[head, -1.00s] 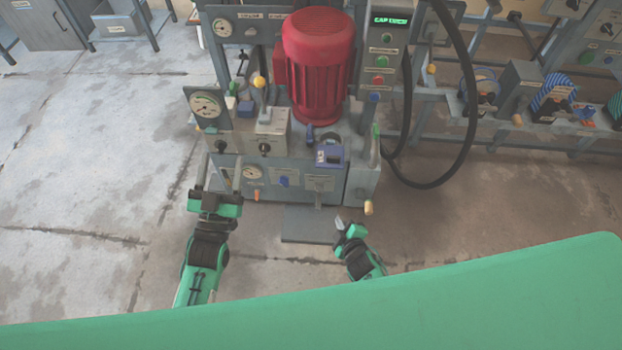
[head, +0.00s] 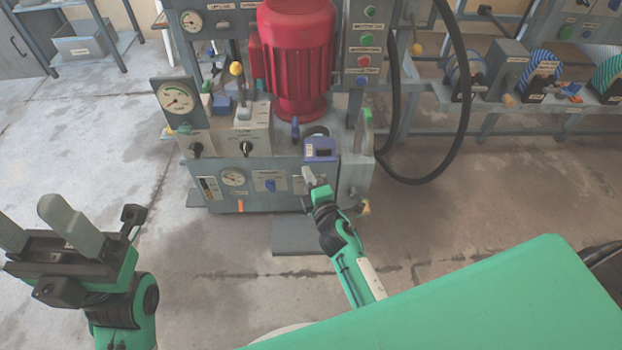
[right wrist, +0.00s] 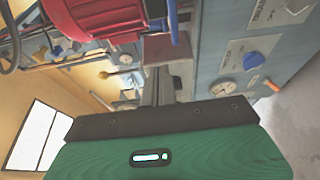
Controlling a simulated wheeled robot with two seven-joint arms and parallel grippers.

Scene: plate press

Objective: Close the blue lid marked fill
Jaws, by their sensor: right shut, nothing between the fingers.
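The blue lid (head: 320,146) is at the front edge of the machine's top, before a dark round opening (head: 316,131). It looks swung open toward me; its marking is not legible. A blue part, likely the lid, also shows at the top of the right wrist view (right wrist: 174,22). My right gripper (head: 308,178) is shut and empty, just below and in front of the lid; I cannot tell whether it touches. Its fingers show in the right wrist view (right wrist: 158,88). My left gripper (head: 25,218) is open and empty at the far left, away from the machine.
A red motor (head: 295,60) stands behind the lid. A gauge (head: 175,98) stands at the left. A black hose (head: 468,110) loops at the right.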

